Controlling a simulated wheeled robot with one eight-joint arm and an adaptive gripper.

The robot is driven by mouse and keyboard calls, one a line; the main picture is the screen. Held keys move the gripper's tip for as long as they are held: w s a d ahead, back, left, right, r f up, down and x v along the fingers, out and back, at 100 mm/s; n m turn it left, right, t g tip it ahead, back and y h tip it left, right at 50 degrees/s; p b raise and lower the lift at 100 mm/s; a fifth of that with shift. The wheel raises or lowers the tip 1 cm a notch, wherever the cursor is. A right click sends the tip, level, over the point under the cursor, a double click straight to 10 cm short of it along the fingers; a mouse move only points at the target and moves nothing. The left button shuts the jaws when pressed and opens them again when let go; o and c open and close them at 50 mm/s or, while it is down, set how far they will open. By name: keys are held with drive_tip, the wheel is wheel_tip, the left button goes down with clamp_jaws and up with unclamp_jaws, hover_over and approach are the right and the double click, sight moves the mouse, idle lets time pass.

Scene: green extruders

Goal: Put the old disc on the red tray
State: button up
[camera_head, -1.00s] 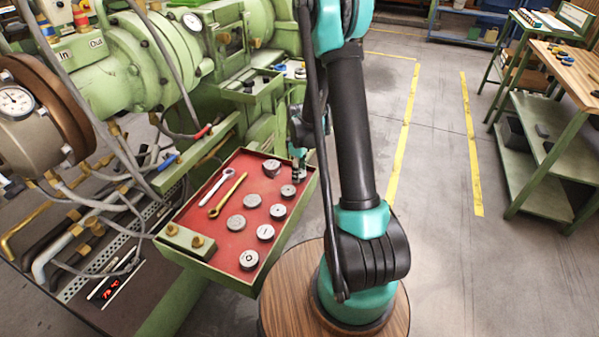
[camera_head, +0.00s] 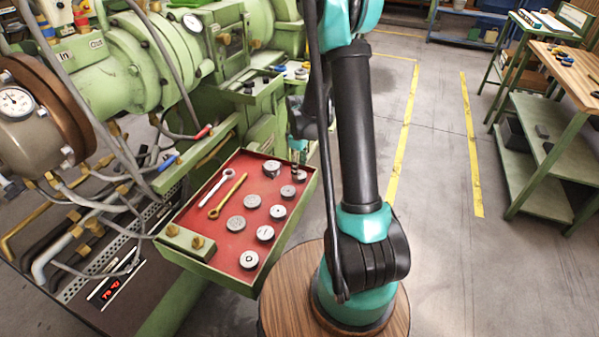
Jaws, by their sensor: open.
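The red tray (camera_head: 209,234) is a green-sided box with a red floor beside the green machine. Several round grey metal discs lie on it, among them one at the front (camera_head: 249,260), one in the middle (camera_head: 236,223) and a taller one at the back (camera_head: 271,168). Another disc (camera_head: 299,176) lies in the back right corner. I cannot tell which is the old disc. My gripper (camera_head: 295,168) shows only as small dark parts by that corner disc, partly hidden behind my arm. It is open, and I see nothing held in it.
A silver wrench (camera_head: 215,187) and a yellow wrench (camera_head: 228,195) lie on the tray's left side. A green block with brass knobs (camera_head: 186,240) is at its front left. Hoses and the machine crowd the left. The floor at right is clear up to a workbench (camera_head: 566,75).

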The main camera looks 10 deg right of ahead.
sight(300, 174)
wheel_tip(300, 174, up, 9)
drive_tip(key=s+d+m+t, duration=0.1)
drive_tip(key=s+m, duration=0.4)
drive_tip(key=s, duration=0.6)
drive_tip(key=s+d+r+m+t, duration=0.1)
drive_tip(key=s+m+t, duration=0.2)
drive_tip(key=s, duration=0.9)
drive_tip(key=m, duration=0.3)
drive_tip(key=shift+d, duration=0.35)
drive_tip(key=shift+w, duration=0.1)
